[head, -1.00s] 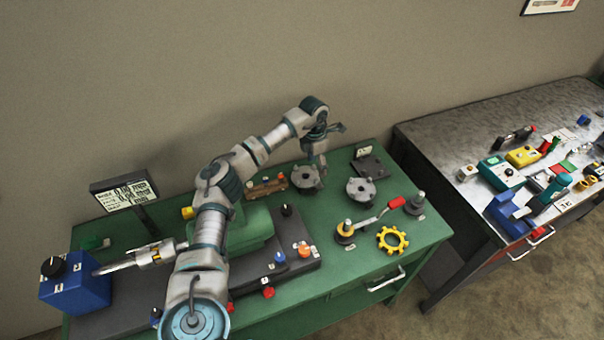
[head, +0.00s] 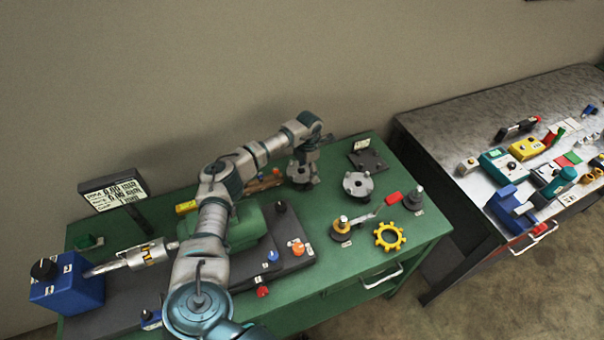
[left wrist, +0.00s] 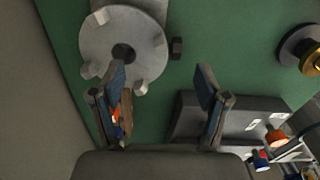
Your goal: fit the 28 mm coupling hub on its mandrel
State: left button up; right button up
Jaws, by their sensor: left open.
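Two grey lobed hubs lie on the green bench in the head view: one at the back (head: 300,181), one to its right (head: 358,190). I cannot read which is 28 mm. My left gripper (head: 304,160) hangs just above the back hub and partly hides it. In the left wrist view, the open fingers (left wrist: 161,72) are empty, and a hub (left wrist: 92,42) with a dark centre hole lies beyond the left finger. Two upright posts on round bases, one with a brass-coloured collar (head: 342,226) and one dark grey (head: 415,196), stand at the right; I cannot tell which is the mandrel.
A yellow gear ring (head: 390,236) and a red-handled tool (head: 393,199) lie by the posts. A dark plate (head: 366,160) lies behind. A green-and-grey machine (head: 232,228) with knobs fills the bench's left. A second, cluttered bench (head: 440,110) stands right.

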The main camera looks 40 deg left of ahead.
aim_at(306, 178)
pick_arm(q)
jog(key=f, duration=0.5)
jog(key=shift+a+f, duration=0.15)
jog(key=shift+a, duration=0.15)
jog(key=c, duration=1.3)
